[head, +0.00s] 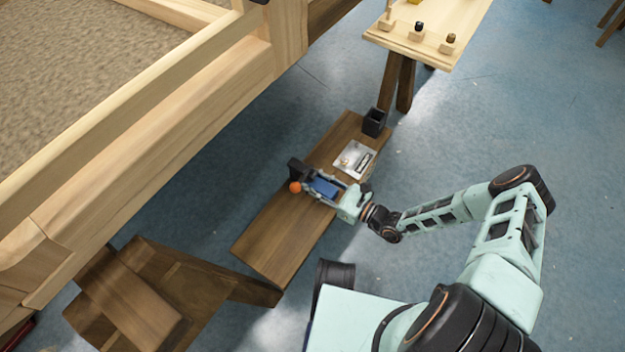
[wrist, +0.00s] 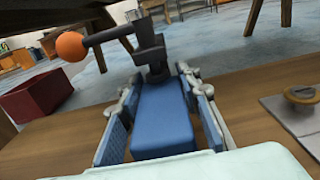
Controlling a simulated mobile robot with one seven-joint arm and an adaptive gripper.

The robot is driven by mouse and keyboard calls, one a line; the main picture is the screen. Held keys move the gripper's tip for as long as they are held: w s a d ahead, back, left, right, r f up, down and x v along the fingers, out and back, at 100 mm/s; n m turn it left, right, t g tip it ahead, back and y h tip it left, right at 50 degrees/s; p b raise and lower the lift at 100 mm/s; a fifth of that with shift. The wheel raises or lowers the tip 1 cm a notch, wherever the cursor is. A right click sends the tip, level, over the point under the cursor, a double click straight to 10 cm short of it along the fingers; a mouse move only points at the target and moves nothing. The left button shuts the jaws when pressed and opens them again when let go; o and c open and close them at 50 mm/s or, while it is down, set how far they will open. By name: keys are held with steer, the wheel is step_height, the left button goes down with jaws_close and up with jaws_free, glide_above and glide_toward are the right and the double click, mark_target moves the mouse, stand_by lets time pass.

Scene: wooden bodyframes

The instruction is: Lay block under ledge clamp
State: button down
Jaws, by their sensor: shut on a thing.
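A blue block (head: 326,187) lies lengthwise between the fingers of my gripper (head: 316,186), which is shut on it low over the wooden bench. In the wrist view the block (wrist: 163,118) fills the space between the two fingers (wrist: 157,84). The black ledge clamp (head: 297,169) stands just beyond the fingertips, with an orange ball (head: 295,187) on its handle. In the wrist view the clamp (wrist: 151,58) rises right at the block's far end. I cannot tell whether the block touches it or how far it reaches under. The block's underside is hidden.
The bench plank (head: 283,232) is bare toward its near end. A wooden step (head: 140,300) is at lower left, and a large bodyframe (head: 180,120) rises left.

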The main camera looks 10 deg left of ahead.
steer(key=c, duration=1.3)
jaws_free()
steer(key=shift+d, duration=0.15)
steer(key=v, duration=2.3)
steer(key=shift+s, duration=0.1)
